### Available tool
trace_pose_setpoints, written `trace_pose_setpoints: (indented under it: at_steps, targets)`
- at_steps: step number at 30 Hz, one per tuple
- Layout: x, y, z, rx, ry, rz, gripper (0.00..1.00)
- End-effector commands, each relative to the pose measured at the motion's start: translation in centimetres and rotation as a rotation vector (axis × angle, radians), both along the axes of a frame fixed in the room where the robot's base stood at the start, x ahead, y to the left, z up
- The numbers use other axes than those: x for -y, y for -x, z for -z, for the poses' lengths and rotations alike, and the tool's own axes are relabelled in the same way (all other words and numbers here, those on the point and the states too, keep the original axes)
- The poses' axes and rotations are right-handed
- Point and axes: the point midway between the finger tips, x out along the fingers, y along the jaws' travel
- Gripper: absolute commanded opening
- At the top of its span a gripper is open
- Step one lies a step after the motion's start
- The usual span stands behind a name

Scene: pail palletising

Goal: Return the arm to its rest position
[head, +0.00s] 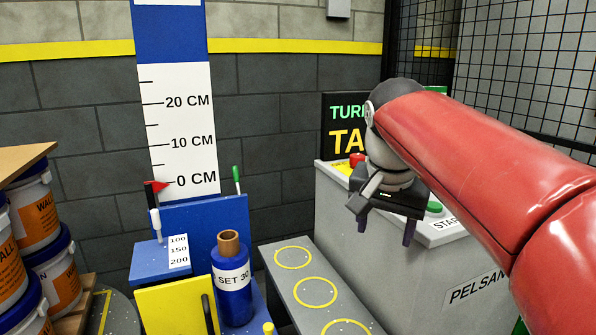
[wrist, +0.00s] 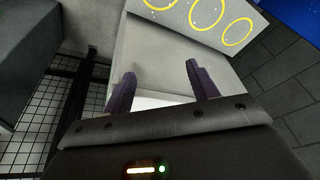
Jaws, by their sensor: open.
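My red arm reaches in from the right in the head view. My gripper (head: 395,232) hangs in front of the top of the grey control cabinet (head: 350,215), near a green button (head: 435,207) and a red button (head: 357,159). In the wrist view my gripper (wrist: 158,85) shows two dark purple fingers spread wide apart with nothing between them. The pale cabinet face lies beyond the fingers. I cannot tell whether the gripper touches the cabinet.
Several pails (head: 60,280) with orange labels stand at the left. A blue stand (head: 195,235) holds a blue cylinder (head: 232,282) under a centimetre scale (head: 180,130). A grey bench (head: 290,280) with yellow rings lies between stand and cabinet. A black mesh fence (head: 520,75) stands behind right.

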Motion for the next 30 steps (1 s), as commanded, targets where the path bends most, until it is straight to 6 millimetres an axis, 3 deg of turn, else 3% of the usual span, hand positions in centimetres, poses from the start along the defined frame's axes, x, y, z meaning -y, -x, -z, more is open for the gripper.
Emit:
trace_pose_setpoints:
  at_steps: [1, 6, 13, 19, 30]
  targets:
    - [0.6, 2.3, 1.3, 0.012, -0.004, -0.055, 0.59]
    - [1.3, 8.5, 6.8, 0.072, 0.014, -0.255, 0.59]
    - [1.3, 14.7, 14.3, 0.141, 0.071, -0.438, 0.59]
    - [1.3, 16.5, 17.1, 0.162, 0.099, -0.494, 0.59]
    - [1.3, 16.5, 17.1, 0.162, 0.099, -0.494, 0.59]
